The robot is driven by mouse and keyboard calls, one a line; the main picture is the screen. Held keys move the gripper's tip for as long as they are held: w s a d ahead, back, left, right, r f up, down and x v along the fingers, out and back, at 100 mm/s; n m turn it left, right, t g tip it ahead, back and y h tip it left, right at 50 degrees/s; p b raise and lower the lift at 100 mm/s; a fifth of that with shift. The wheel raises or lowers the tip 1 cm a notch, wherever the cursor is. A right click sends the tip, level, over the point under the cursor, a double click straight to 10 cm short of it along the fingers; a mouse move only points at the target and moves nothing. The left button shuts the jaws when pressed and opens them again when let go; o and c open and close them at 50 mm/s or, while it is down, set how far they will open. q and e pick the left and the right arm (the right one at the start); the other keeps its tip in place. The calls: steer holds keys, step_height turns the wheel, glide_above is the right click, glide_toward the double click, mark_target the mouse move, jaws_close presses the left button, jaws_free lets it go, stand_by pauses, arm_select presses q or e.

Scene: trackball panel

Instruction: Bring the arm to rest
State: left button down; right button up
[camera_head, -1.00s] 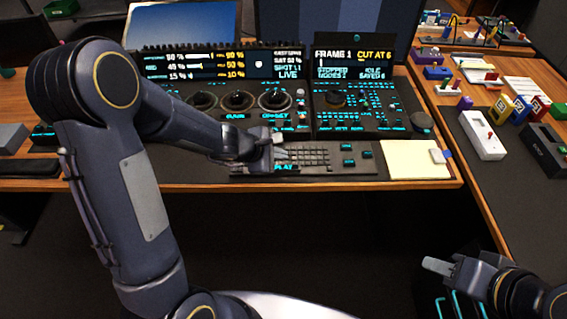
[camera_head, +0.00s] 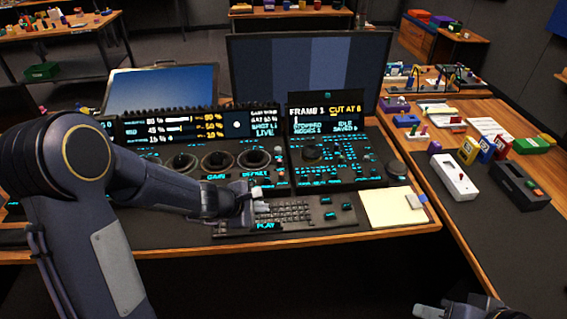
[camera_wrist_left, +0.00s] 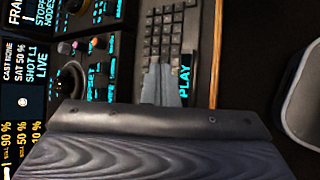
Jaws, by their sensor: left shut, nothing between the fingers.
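My left gripper (camera_head: 244,204) is over the left end of the keyboard (camera_head: 290,212), close to the glowing PLAY label (camera_head: 265,226). Its fingers are shut together with nothing between them. In the left wrist view the closed fingertips (camera_wrist_left: 160,84) lie beside the PLAY label (camera_wrist_left: 185,80) and in front of the keyboard keys (camera_wrist_left: 166,38). I cannot tell whether they touch the panel. My right gripper (camera_head: 430,312) shows only in part at the bottom edge, so its jaws cannot be read.
Behind the keyboard are a console with three trackballs (camera_head: 218,160), a lit display (camera_head: 180,124) and a second panel (camera_head: 335,150). A cream pad (camera_head: 392,207) lies to the right. A side table holds a white box (camera_head: 453,178) and a black box (camera_head: 519,186).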

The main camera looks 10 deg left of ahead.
arm_select(q)
steer(key=s+r+m+h, duration=0.3)
steer(key=s+r+m, duration=0.65)
steer(key=r, duration=0.35)
steer(key=s+a+m+y, duration=0.2)
steer(key=s+m, duration=0.2)
steer(key=s, duration=0.4)
steer(key=s+a+m+g+y, duration=0.1)
steer(key=s+a+m+y, duration=0.1)
steer(key=s, duration=0.7)
steer(key=shift+s+a+f+m+y, duration=0.15)
steer(key=shift+s+a+m+y, duration=0.25)
steer(key=shift+m, duration=0.75)
steer(key=shift+w+a+g, duration=0.1)
steer(key=shift+g, duration=0.2)
